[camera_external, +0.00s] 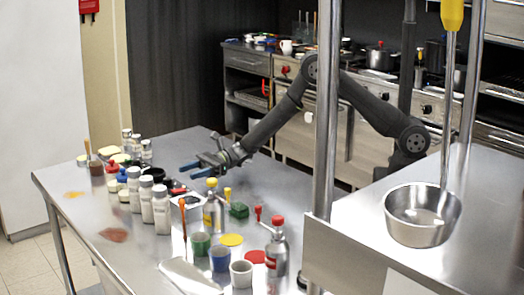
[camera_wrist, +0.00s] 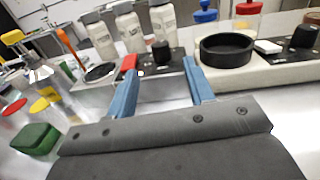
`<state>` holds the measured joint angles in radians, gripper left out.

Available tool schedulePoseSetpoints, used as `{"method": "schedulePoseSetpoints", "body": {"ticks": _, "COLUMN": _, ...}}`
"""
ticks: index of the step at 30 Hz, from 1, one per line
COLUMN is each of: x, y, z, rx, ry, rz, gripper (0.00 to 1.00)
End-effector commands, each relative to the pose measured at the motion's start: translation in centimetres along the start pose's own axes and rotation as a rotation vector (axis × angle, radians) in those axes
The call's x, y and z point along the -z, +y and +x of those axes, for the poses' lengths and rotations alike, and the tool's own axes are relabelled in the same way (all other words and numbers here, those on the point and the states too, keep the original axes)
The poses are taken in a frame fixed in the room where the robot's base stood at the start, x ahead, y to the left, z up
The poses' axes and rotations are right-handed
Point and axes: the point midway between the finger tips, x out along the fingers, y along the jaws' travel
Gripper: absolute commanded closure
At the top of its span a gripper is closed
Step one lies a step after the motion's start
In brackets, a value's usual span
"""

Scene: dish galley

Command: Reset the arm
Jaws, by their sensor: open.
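My gripper (camera_external: 200,168) is open and empty above the steel table, at the end of my dark arm that reaches in from the right. In the wrist view its two blue fingers (camera_wrist: 160,85) stand apart with nothing between them. Beyond them sit a small black knob (camera_wrist: 161,52), a red block (camera_wrist: 129,63) and a round black dish (camera_wrist: 226,49). I cannot tell how far the fingertips are from these things.
The steel table (camera_external: 150,254) holds several white shaker bottles (camera_external: 161,208), a green block (camera_external: 238,210), a red-topped bottle (camera_external: 277,250), and green, blue and white cups (camera_external: 241,273). A metal post (camera_external: 326,130) and a counter with a steel bowl (camera_external: 421,231) stand at the right.

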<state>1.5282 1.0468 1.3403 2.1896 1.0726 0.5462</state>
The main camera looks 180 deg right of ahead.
Motion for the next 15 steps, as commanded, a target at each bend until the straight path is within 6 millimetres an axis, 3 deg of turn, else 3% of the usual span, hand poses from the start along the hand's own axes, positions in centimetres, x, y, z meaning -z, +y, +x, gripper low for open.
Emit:
{"method": "schedulePoseSetpoints", "body": {"ticks": 12, "x": 0.1, "y": 0.1, "z": 8.4, "rx": -0.002, "ry": -0.001, "rz": -0.001, "gripper": 0.52}}
{"method": "schedulePoseSetpoints", "body": {"ticks": 15, "x": 0.0, "y": -0.3, "z": 8.1, "rx": -0.057, "ry": -0.005, "rz": -0.002, "gripper": 0.52}}
